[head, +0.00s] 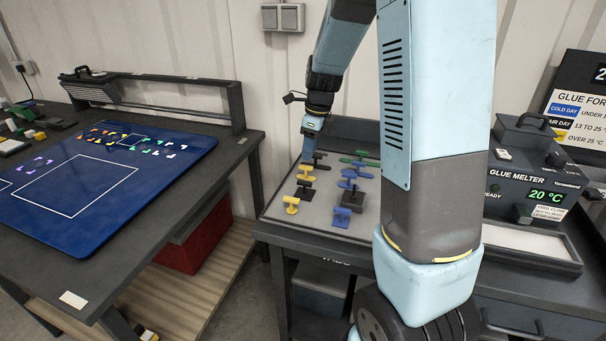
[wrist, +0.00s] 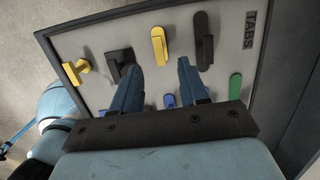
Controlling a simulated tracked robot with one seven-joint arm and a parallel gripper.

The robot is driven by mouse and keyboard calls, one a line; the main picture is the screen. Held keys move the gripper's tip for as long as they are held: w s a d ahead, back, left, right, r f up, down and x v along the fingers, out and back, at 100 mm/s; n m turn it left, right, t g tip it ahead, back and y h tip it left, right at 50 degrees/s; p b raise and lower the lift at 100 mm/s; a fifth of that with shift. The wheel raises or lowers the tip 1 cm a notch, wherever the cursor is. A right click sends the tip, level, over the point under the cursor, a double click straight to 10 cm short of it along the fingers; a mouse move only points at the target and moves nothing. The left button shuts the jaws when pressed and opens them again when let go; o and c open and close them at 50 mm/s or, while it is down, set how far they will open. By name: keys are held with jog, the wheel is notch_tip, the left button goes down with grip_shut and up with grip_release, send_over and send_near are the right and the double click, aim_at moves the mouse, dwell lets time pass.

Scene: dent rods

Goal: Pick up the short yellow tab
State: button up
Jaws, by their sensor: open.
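A longer-looking yellow tab (wrist: 158,45) lies just beyond the gap between my fingertips. I cannot tell for sure which is the short one. My gripper (wrist: 157,70) is open and empty, pointing down over the tray's far left part in the head view (head: 307,154). No tab is between its fingers.
Black tabs (wrist: 120,62) (wrist: 204,40) stand on both sides of the longer yellow one. Blue tabs (head: 342,216) and green tabs (head: 360,163) fill the right side. The glue melter (head: 530,170) stands to the right; a blue board (head: 100,190) lies on the left table.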

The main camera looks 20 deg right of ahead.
aim_at(306, 167)
jog(key=shift+w+a+f, duration=0.15)
jog(key=shift+f, duration=1.1)
jog(key=shift+w+a+f, duration=0.1)
jog(key=shift+a+f, duration=0.1)
jog(key=shift+f, duration=1)
jog(key=shift+w+a+f, duration=0.15)
jog(key=shift+f, duration=1.1)
grip_shut()
